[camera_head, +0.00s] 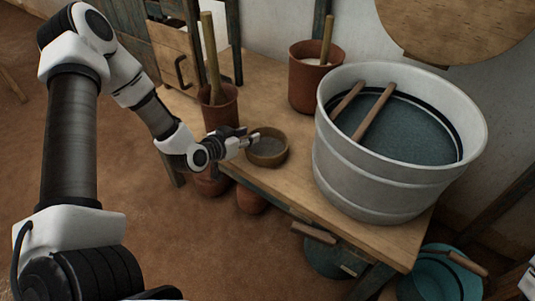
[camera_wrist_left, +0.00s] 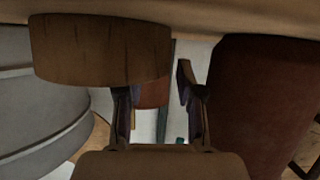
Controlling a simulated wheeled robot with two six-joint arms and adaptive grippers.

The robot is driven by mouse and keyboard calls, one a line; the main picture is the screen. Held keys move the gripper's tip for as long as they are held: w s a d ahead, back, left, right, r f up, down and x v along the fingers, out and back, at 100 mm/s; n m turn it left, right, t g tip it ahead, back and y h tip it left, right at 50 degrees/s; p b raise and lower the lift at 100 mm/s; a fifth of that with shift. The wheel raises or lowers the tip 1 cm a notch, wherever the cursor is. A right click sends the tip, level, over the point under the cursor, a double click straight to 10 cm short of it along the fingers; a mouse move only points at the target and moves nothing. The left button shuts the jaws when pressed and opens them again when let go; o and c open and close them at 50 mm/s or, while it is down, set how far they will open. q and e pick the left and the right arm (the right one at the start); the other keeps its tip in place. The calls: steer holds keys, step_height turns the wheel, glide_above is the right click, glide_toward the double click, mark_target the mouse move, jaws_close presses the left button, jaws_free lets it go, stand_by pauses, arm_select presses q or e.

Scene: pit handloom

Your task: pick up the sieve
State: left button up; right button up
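The sieve (camera_head: 267,147) is a shallow round brown hoop with a greyish inside, sitting on the wooden table near its front edge. My left gripper (camera_head: 249,138) is at its left rim, with the fingers apart. In the left wrist view, which looks inverted, the sieve's side wall (camera_wrist_left: 100,48) is close up and hides the tip of one finger. The other finger of the gripper (camera_wrist_left: 158,78) stands clear of the wall, with a gap between them. I cannot tell whether a finger touches the rim. My right gripper does not show.
A reddish pot (camera_head: 220,112) with a stick stands just behind my left gripper. Another pot (camera_head: 304,85) is at the back. A large grey-white tub (camera_head: 370,190) with dark liquid and two sticks fills the right. Teal buckets (camera_head: 440,280) stand below the table (camera_head: 290,190).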

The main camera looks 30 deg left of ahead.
arm_select(q)
steer(key=x, duration=0.2)
steer(key=shift+w+f, duration=0.25)
steer(key=shift+f, duration=0.05)
steer(key=shift+r, duration=0.1)
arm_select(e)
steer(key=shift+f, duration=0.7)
arm_select(q)
jaws_close()
steer(key=shift+r, duration=0.15)
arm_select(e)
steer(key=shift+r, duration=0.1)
